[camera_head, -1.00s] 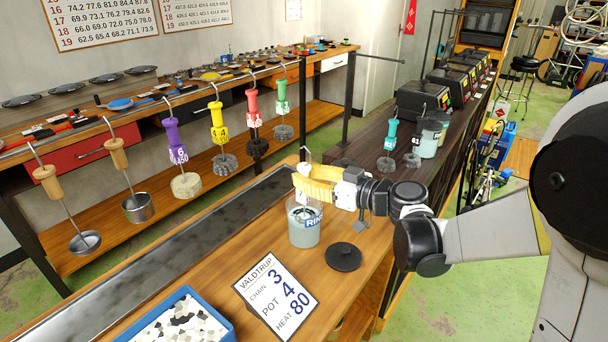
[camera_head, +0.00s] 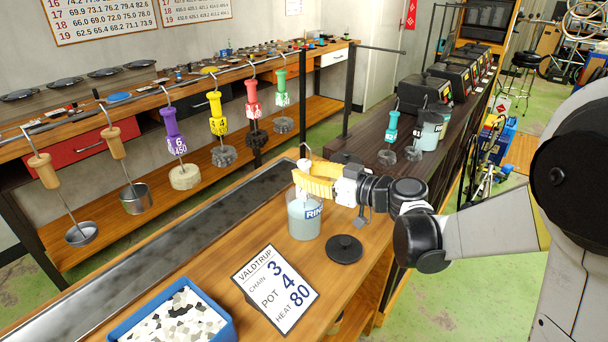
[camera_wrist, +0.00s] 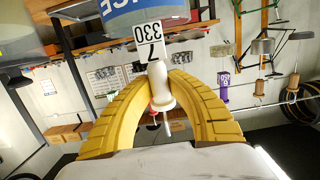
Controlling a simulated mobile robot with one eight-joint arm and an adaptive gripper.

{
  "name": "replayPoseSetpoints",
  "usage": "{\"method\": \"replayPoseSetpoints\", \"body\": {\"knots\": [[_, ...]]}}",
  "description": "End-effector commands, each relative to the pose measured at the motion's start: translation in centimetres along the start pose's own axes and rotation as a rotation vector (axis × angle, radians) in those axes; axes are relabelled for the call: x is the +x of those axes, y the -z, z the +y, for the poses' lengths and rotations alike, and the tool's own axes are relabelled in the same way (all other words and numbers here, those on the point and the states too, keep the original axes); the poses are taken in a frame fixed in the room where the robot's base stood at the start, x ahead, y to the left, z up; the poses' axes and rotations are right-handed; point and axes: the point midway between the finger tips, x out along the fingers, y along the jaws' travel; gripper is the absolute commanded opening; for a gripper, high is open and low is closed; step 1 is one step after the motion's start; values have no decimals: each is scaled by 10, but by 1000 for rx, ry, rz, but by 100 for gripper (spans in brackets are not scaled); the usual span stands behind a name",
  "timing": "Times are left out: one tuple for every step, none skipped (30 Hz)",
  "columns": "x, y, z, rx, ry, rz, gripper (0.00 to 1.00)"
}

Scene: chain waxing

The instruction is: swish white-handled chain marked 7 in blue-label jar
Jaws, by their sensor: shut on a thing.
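The blue-label jar (camera_head: 303,227), clear with pale liquid, stands on the wooden bench; its label reads "RIN", the rest hidden. My gripper (camera_head: 312,181), with yellow ribbed fingers, is right over the jar's mouth. It is shut on the white handle (camera_wrist: 160,88), upright in the head view. The handle's tag (camera_wrist: 148,42) reads 7 and 330 in the wrist view. The handle's hook (camera_head: 303,151) sticks up above the fingers. The chain below is hidden by the fingers and jar; I cannot tell how deep it hangs. The jar's blue label also shows in the wrist view (camera_wrist: 112,7).
A black lid (camera_head: 344,249) lies right of the jar. A white card (camera_head: 275,289) and a blue tray (camera_head: 223,329) of pale chips are in front. Several coloured-handled chains and two wooden-handled ladles hang behind. A teal-handled chain (camera_head: 391,127) hangs at the right.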

Motion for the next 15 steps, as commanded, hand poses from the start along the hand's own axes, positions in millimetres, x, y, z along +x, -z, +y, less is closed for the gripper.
{"method": "replayPoseSetpoints", "body": {"knots": [[-2,14,0,0,0,1,0],[-2,16,0,0,0,1,0],[-2,15,0,0,0,0,0],[-2,11,0,0,0,0,0],[-1,6,0,0,0,0,0],[0,-2,0,0,0,0,0],[1,-7,0,0,0,0,0],[2,-13,0,0,0,0,0],[3,-20,0,0,0,0,0],[3,-23,0,0,0,0,0],[3,-25,0,0,0,0,0],[3,-22,0,0,0,1,0],[2,-18,0,0,0,1,0],[2,-12,0,0,0,1,0],[1,-5,0,0,0,1,0]]}}
